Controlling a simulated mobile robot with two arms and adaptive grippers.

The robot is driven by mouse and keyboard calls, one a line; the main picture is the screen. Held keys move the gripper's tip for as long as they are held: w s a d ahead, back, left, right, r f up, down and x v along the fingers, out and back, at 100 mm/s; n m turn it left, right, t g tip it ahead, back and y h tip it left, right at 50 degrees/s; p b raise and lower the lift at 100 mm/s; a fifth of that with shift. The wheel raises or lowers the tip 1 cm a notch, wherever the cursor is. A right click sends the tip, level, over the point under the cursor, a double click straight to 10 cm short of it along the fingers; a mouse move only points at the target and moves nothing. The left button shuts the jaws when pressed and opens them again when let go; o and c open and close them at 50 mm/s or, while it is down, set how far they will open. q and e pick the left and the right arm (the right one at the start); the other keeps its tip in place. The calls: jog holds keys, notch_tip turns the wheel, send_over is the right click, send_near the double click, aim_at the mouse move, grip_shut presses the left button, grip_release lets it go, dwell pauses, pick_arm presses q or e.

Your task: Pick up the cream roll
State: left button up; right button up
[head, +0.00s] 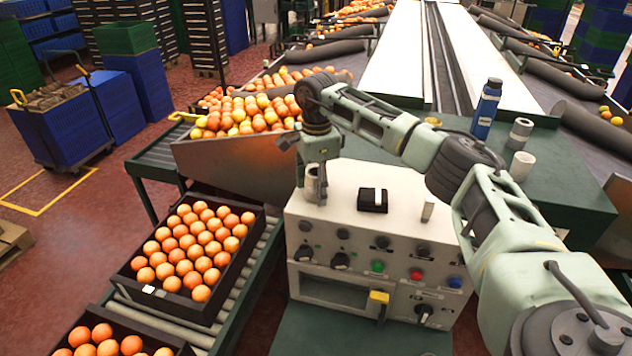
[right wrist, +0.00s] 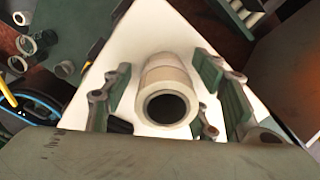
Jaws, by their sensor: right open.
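The cream roll (head: 311,182) stands on top of the white control box (head: 345,215), near its left back corner. In the right wrist view the cream roll (right wrist: 166,78) shows its dark round hole towards the camera. My right gripper (head: 314,188) points down over the roll. Its fingers (right wrist: 160,96) are open on either side of the roll, with a gap showing on both sides. The fingers partly hide the roll in the head view. My left gripper is not in view.
A black box (head: 373,200) and a small light upright piece (head: 428,211) share the control box top. A blue bottle (head: 487,108), a grey roll (head: 520,133) and a white roll (head: 522,165) stand on the green table at right. A crate of oranges (head: 237,272) sits left on rollers.

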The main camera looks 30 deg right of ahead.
jog(key=c, duration=1.1)
jog(key=shift+c, duration=0.4)
jog(key=shift+r, duration=0.15)
